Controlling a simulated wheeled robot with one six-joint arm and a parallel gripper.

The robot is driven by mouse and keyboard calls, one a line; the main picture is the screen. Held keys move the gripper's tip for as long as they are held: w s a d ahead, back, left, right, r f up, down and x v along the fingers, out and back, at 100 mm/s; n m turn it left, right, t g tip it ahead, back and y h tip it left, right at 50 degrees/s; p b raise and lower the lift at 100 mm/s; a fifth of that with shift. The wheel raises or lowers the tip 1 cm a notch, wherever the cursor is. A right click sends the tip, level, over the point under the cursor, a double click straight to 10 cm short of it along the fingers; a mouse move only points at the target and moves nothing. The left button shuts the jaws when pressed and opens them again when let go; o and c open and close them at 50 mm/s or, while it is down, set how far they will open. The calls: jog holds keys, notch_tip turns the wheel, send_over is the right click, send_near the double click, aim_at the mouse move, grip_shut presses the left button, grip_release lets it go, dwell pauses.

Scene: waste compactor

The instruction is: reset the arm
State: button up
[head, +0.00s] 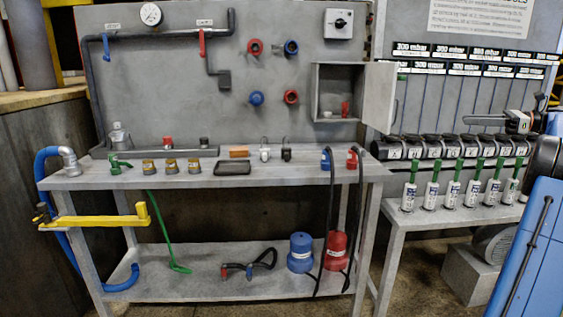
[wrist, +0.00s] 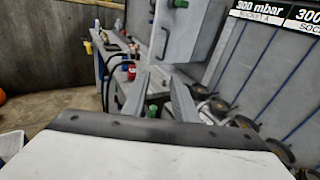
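My gripper (head: 484,124) is at the right of the head view, in front of the row of black-topped units (head: 450,146) on the right-hand panel. It points left. In the wrist view its two grey fingers (wrist: 158,76) stand apart with a gap between them. Nothing is held. A green piece (wrist: 152,111) shows low between the fingers, and I cannot tell how far below them it is. My blue arm link fills the lower right of the head view.
The grey workbench (head: 100,180) carries several small fittings. A yellow lever (head: 95,221) juts from its left. An open wall cabinet (head: 325,75) hangs above. Several green-handled white cylinders (head: 431,195) stand on the right bench (head: 400,215), below the gripper.

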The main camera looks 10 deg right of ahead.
jog(key=w+a+n+g+h, duration=0.2)
jog(key=a+n+g, duration=0.1)
jog(key=a, duration=1.7)
jog(key=s+a+f+n+g+h, duration=0.1)
jog(key=s+a+f+n+h, duration=0.2)
jog(key=a, duration=0.6)
jog(key=s+a+f+n+g, duration=0.15)
jog(key=s+a+f, duration=0.35)
jog(key=a, duration=0.5)
jog(key=s+a+f+n+g+h, duration=0.1)
jog(key=s+a+f+n+h, duration=0.1)
jog(key=s+a+f+n, duration=0.3)
jog(key=s+a+f+n+h, duration=0.1)
jog(key=s+a, duration=0.1)
jog(key=s, duration=0.4)
jog(key=s+a+f+n+g+h, duration=0.1)
jog(key=s+a+f+n+h, duration=0.1)
jog(key=s+a+f+n, duration=0.3)
jog(key=s+f+n+t+h, duration=0.1)
jog(key=s+f+n, duration=0.2)
jog(key=s+f, duration=0.2)
jog(key=s+f+n+t+h, duration=0.1)
jog(key=s+f+n+h, duration=0.1)
jog(key=s+f, duration=0.4)
jog(key=s+n, duration=0.1)
jog(key=s, duration=0.4)
jog(key=shift+d, duration=0.15)
jog(key=shift+n, duration=0.25)
